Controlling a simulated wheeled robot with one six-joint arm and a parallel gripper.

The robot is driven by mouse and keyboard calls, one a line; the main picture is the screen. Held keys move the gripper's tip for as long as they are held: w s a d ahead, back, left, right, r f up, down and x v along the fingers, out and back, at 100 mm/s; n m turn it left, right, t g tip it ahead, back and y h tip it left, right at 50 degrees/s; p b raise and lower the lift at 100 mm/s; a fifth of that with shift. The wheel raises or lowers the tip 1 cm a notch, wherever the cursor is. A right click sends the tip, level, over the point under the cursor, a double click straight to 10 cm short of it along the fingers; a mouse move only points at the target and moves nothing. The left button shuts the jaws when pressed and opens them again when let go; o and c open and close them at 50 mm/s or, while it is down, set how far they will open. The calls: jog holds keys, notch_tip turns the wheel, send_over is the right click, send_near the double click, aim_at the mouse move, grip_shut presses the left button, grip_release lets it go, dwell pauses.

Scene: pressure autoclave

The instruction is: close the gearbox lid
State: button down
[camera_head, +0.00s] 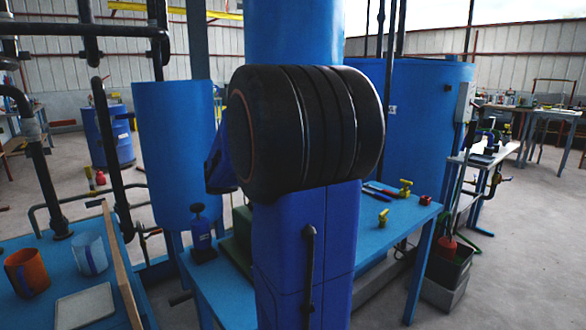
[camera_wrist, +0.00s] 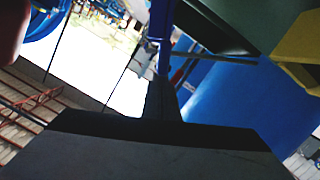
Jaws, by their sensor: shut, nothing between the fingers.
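A dark green box (camera_head: 241,236), perhaps the gearbox, stands on the blue table. My own arm hides most of it in the head view, and I cannot make out its lid there. In the wrist view a dark greenish flat panel (camera_wrist: 215,28) crosses the top; I cannot tell whether it is the lid. My gripper (camera_wrist: 162,88) shows in the wrist view with its dark fingers together and nothing held. In the head view it is hidden behind my arm.
A side table at left holds an orange mug (camera_head: 26,272) and a blue mug (camera_head: 91,254). A large blue tank (camera_head: 178,150) stands behind.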

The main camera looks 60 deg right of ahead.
jog(key=shift+s+a+f+m+t, duration=0.15)
jog(key=shift+s+f+m, duration=0.3)
jog(key=shift+f+m, duration=0.05)
jog(key=shift+s+a+f+m+t, duration=0.15)
jog(key=shift+s+f+m, duration=0.25)
jog(key=shift+f+m, duration=0.1)
jog(key=shift+r, duration=0.1)
